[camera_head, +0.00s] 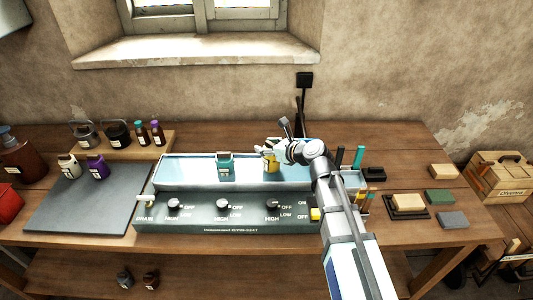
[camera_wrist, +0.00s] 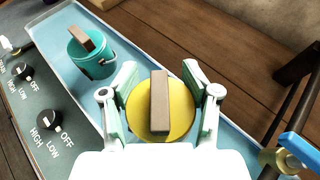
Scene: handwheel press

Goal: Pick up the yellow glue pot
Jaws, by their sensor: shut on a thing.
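The yellow glue pot (camera_wrist: 179,108) has a round yellow lid with a brown block-shaped handle across it. In the wrist view it sits between the two fingers of my gripper (camera_wrist: 160,105), which is shut on it. In the head view the pot (camera_head: 270,163) shows at the right part of the water bath (camera_head: 195,177), partly hidden by my gripper (camera_head: 272,149). I cannot tell whether its base touches the bath floor. A teal pot (camera_head: 225,163) stands in the bath to the left; it also shows in the wrist view (camera_wrist: 92,58).
The bath's front panel has several knobs (camera_head: 222,204). Brushes in a holder (camera_head: 358,158) stand right of the bath. A grey mat (camera_head: 85,212) with small bottles lies left. Sanding blocks (camera_head: 408,202) lie right. A dark post (camera_head: 303,95) rises behind the bath.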

